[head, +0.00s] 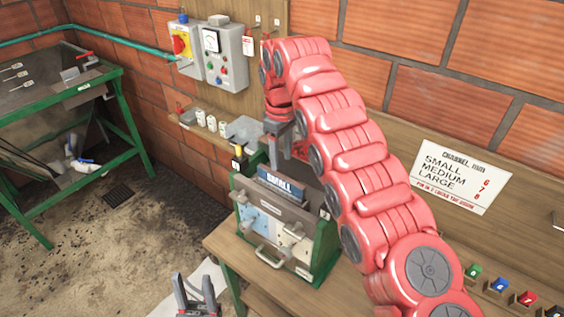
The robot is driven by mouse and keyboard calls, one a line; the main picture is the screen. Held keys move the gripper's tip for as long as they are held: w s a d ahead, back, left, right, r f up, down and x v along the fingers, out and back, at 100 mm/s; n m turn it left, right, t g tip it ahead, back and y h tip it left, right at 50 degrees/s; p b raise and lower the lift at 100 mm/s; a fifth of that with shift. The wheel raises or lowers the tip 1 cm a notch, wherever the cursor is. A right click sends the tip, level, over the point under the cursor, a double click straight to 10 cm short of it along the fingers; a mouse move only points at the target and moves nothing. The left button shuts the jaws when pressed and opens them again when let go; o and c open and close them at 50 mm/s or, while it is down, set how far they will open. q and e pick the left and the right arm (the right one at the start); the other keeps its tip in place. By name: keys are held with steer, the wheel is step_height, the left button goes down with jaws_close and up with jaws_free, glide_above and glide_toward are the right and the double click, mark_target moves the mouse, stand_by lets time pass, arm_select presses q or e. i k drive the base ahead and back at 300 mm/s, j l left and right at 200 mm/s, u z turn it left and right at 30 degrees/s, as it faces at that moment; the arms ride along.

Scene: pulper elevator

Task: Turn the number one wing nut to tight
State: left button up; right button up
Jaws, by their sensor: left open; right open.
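The green-framed machine (326,242) stands on the wooden bench, with a blue "SMALL" plate (281,186) in its top and pale blue and cream panels with a handle (268,256) on its front. Small fittings show on these panels, but I cannot tell which is the number one wing nut or how tight it is. My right gripper (276,160) points down over the back of the machine, open, at the end of the red arm; I cannot see it touching anything. The arm hides the machine's right rear. My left gripper (197,299) is open and empty at the bottom edge, low in front of the machine.
A wall board holds a yellow and red switch (182,44) and a grey control box (222,55). A shelf with white cups (211,123) is below. A green table (50,90) stands left. A "CHANNEL" sign (458,177) and coloured blocks (499,286) are right.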

mark_target(241, 197)
steer(key=k+j, duration=0.8)
steer(key=j, duration=0.1)
